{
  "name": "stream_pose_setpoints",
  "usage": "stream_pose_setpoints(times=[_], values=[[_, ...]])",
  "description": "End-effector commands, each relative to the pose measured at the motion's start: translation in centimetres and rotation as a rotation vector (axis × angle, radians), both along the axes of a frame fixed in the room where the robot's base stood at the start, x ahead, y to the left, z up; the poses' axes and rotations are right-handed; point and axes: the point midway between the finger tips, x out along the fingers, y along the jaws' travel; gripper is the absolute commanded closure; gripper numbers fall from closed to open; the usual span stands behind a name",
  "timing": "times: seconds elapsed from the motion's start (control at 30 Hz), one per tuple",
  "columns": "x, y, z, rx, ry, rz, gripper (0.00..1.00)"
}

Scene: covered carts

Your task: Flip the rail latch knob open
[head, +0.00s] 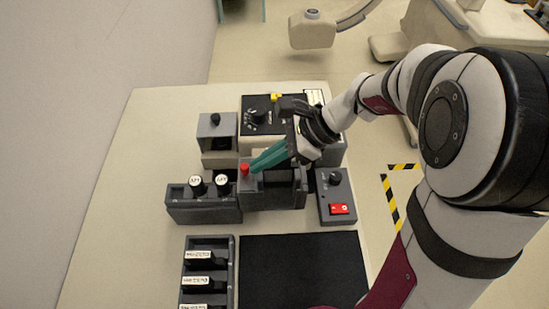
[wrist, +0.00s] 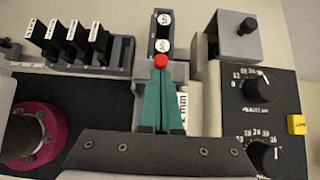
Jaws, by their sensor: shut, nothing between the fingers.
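The red knob (head: 244,169) stands upright on a dark grey rail block (head: 272,190) near the middle of the cart top. In the wrist view the red knob (wrist: 160,62) is just beyond my fingertips. My gripper (head: 254,168) has teal fingers that are shut together and empty. Their tips point left at the knob, very close to it; I cannot tell whether they touch. The fingers (wrist: 161,98) hide part of the rail block in the wrist view, and my wrist covers its back right in the head view.
A holder with two white-topped vials (head: 204,204) stands left of the rail block. A grey box with a black knob (head: 216,127) and a black dial panel (head: 262,118) stand behind. A red-switch box (head: 337,197) is at right. A slotted rack (head: 207,270) and a black mat (head: 304,270) lie in front.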

Motion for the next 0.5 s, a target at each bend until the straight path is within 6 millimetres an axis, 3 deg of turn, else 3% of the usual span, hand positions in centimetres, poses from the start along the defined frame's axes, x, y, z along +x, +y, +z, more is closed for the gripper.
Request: stream_pose_setpoints(times=[0.23, 0.4, 0.5], values=[[0.0, -0.5, 0.0, 0.007, 0.004, -0.003, 1.00], [0.1, -4.2, 0.0, 0.003, 0.001, -0.007, 1.00], [0.1, -6.0, 1.9, 0.000, -0.004, -0.005, 1.00]])
